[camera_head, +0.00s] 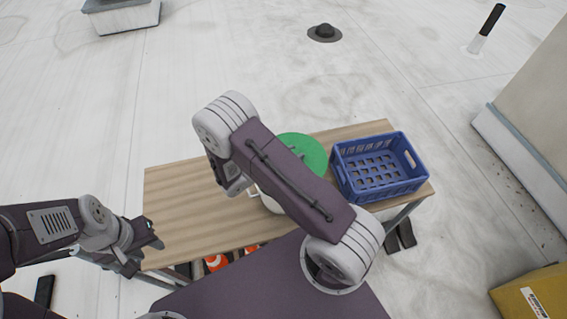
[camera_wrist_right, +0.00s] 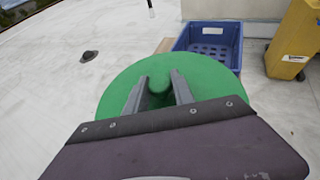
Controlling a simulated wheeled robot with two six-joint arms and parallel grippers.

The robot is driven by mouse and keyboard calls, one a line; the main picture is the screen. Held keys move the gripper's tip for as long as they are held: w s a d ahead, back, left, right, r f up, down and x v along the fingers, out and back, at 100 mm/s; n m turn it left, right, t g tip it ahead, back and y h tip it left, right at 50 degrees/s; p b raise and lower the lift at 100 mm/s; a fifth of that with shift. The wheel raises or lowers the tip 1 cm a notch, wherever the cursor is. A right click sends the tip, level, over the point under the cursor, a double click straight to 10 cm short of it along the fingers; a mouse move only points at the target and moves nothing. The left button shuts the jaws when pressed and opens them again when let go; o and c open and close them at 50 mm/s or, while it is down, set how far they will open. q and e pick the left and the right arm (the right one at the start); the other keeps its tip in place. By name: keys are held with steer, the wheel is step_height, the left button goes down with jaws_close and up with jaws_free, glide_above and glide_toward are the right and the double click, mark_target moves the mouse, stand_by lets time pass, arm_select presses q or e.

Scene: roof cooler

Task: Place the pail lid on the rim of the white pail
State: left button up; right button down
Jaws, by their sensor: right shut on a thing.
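The round green pail lid (camera_head: 303,150) is above the table, partly hidden behind my right arm. In the right wrist view, the lid (camera_wrist_right: 210,77) fills the middle, and my right gripper (camera_wrist_right: 158,92) is shut on its raised green knob. The white pail (camera_head: 271,203) stands on the table, mostly hidden by my right arm and the lid. I cannot tell whether the lid touches the pail's rim. My left gripper (camera_head: 153,236) is empty at the table's left front edge, and its jaw opening is unclear.
A blue crate (camera_head: 385,187) stands on the right end of the wooden table (camera_head: 185,205), close to the lid. The left part of the table is bare. Orange-and-white things (camera_head: 216,262) show below the front edge. A yellow bin (camera_head: 530,295) stands at lower right.

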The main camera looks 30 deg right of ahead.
steer(key=shift+w+a+f, duration=0.25)
steer(key=shift+a+f, duration=0.2)
steer(key=shift+a, duration=0.1)
steer(key=shift+w+a+f, duration=0.25)
steer(key=shift+a+f, duration=0.2)
steer(key=shift+a, duration=0.05)
steer(key=shift+s+a+f, duration=0.1)
steer(key=shift+s+a, duration=0.15)
steer(key=shift+a, duration=0.2)
steer(key=shift+f+p, duration=0.45)
steer(key=shift+f, duration=1.8)
steer(key=c, duration=1.1)
jaws_free()
steer(key=shift+r, duration=0.1)
arm_select(q)
steer(key=shift+s+d+r, duration=0.15)
steer(key=shift+d+r, duration=0.05)
steer(key=shift+r, duration=0.7)
arm_select(e)
steer(key=shift+w, duration=0.15)
steer(key=shift+d, duration=0.1)
